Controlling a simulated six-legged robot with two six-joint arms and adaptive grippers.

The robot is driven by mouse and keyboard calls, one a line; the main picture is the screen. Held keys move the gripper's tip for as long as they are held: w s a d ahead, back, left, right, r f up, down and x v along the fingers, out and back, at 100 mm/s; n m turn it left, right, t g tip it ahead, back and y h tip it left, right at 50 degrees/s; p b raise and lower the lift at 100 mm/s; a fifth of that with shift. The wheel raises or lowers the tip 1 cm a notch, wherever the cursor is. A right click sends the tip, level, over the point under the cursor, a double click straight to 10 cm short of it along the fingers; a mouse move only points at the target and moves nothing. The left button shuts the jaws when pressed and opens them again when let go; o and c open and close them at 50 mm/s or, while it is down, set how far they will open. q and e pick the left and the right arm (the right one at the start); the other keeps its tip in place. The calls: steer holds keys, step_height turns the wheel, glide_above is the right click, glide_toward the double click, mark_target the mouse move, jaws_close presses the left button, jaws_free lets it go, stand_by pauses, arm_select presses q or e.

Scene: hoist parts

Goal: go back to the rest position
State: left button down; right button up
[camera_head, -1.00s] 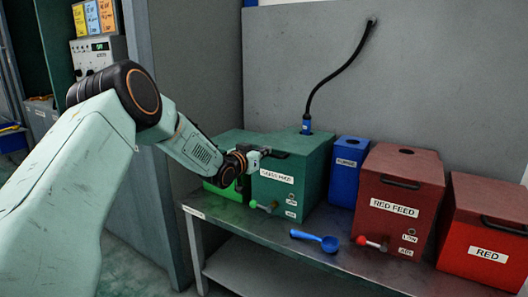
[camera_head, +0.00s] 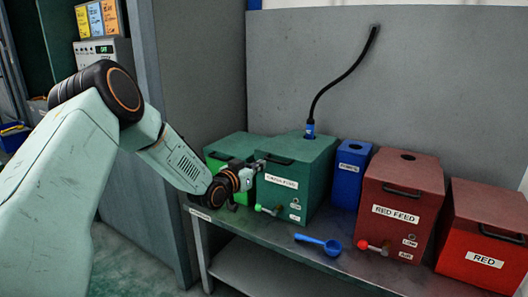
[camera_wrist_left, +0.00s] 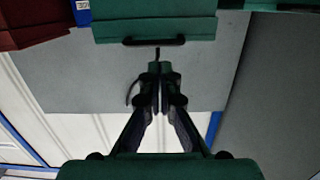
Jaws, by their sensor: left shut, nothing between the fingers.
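My left gripper (camera_head: 258,167) is at the left edge of the dark green feed box (camera_head: 287,204), in front of a brighter green box (camera_head: 222,194). In the left wrist view my left gripper (camera_wrist_left: 160,85) is shut with its fingers together and empty. The black handle (camera_wrist_left: 153,41) of a green box lies just beyond the fingertips there, apart from them. I cannot tell from the head view whether the gripper touches the feed box. My right gripper is in neither view.
The metal bench (camera_head: 262,237) also holds a blue box (camera_head: 350,175), a dark red feed box (camera_head: 403,190), a red box (camera_head: 485,230) and a blue scoop (camera_head: 318,241). A black hose (camera_head: 345,75) runs from the wall to the green feed box. A grey cabinet (camera_head: 185,80) stands left.

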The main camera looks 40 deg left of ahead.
arm_select(q)
steer(key=s+d+f+n+g+h+p, duration=0.15)
steer(key=s+d+f+g, duration=0.65)
steer(key=s+d+f, duration=1)
steer(key=s+d+f+g, duration=0.2)
steer(key=s+f+g, duration=0.1)
steer(key=s, duration=0.7)
steer(key=s+d+f+m+g, duration=0.1)
steer(key=s+f+g, duration=0.1)
steer(key=s, duration=0.8)
steer(key=s+d+f+g, duration=0.2)
steer(key=s+f+g, duration=0.1)
steer(key=s, duration=0.7)
steer(key=shift+d+f+m+g+y+p, duration=0.3)
steer(key=shift+d+m+g+y+p, duration=0.05)
steer(key=shift+g, duration=0.05)
steer(key=shift+s, duration=0.15)
